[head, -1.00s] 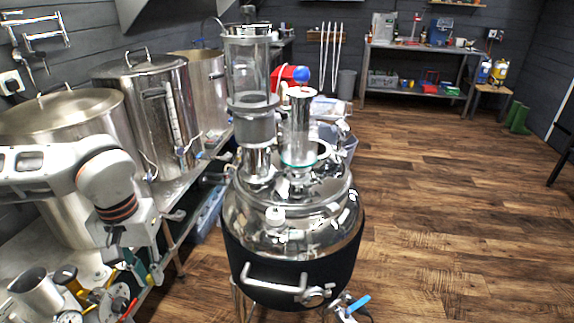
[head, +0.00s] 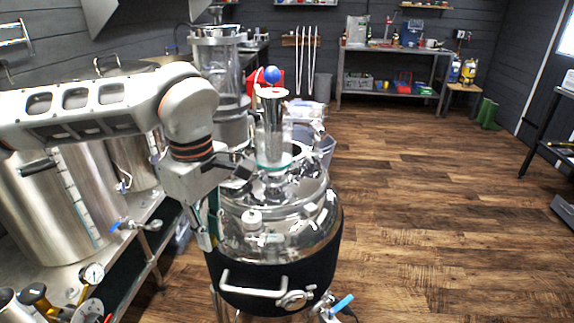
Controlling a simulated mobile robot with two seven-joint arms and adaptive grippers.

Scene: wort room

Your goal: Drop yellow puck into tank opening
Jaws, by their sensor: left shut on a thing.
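The steel tank (head: 315,232) with a dark jacket stands in the middle. Its shiny domed lid carries clear glass columns and clamps. The tank opening shows only in part at the back of the lid, behind the short glass column (head: 271,132). My left gripper (head: 205,240) points down at the tank's left edge, in front of the lid, below the lid's top. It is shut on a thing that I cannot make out. I cannot pick out the yellow puck. My right gripper is not in view.
A taller glass column (head: 218,75) rises behind my left wrist. Steel pots (head: 60,205) stand on a bench at the left, with gauges and fittings in front. Wooden floor (head: 430,215) is free at the right. A shelf table (head: 395,52) stands at the back.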

